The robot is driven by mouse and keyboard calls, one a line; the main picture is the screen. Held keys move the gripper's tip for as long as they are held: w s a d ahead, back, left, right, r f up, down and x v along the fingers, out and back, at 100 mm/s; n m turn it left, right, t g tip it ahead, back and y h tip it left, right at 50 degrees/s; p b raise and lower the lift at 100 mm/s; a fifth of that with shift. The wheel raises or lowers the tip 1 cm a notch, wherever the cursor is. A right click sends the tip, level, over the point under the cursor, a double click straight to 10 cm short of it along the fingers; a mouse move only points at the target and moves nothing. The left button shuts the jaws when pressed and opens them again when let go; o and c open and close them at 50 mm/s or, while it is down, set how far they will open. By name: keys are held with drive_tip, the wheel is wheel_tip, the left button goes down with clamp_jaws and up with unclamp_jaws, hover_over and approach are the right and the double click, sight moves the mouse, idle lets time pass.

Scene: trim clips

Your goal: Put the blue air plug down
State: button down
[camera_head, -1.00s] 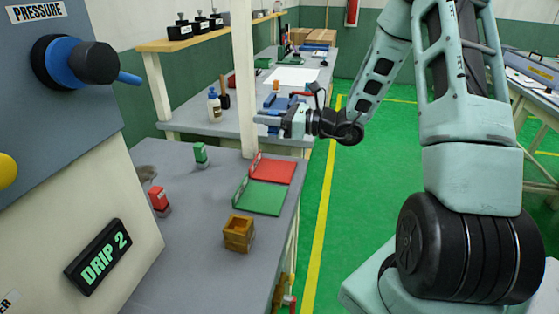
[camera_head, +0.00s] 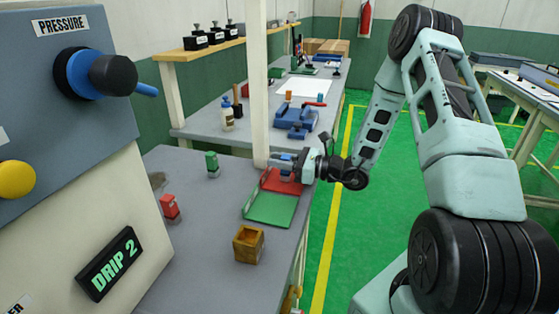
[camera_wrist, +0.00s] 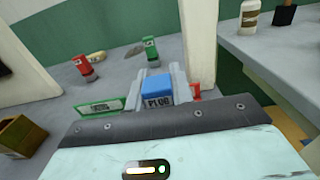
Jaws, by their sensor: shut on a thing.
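The blue air plug (camera_wrist: 157,87) sits between the two fingers of my gripper (camera_wrist: 160,84) in the wrist view, with a "PLUG" label facing the camera. In the head view my gripper (camera_head: 284,161) is shut on it above the red tray (camera_head: 283,182), beside the white post. The fingers hide most of the plug there. I cannot tell whether the plug touches the tray. The green tray (camera_head: 270,209) lies in front of the red one and looks empty.
A green block (camera_head: 212,165) and a red block (camera_head: 169,207) stand on the grey bench. A wooden box (camera_head: 248,244) is near the front edge. The white post (camera_head: 258,90) rises close by my gripper. A blue fixture (camera_head: 296,118) is on the farther bench.

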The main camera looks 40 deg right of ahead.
drive_tip(key=shift+f, duration=0.2)
drive_tip(key=c, duration=1.2)
unclamp_jaws()
drive_tip(key=shift+r, duration=0.15)
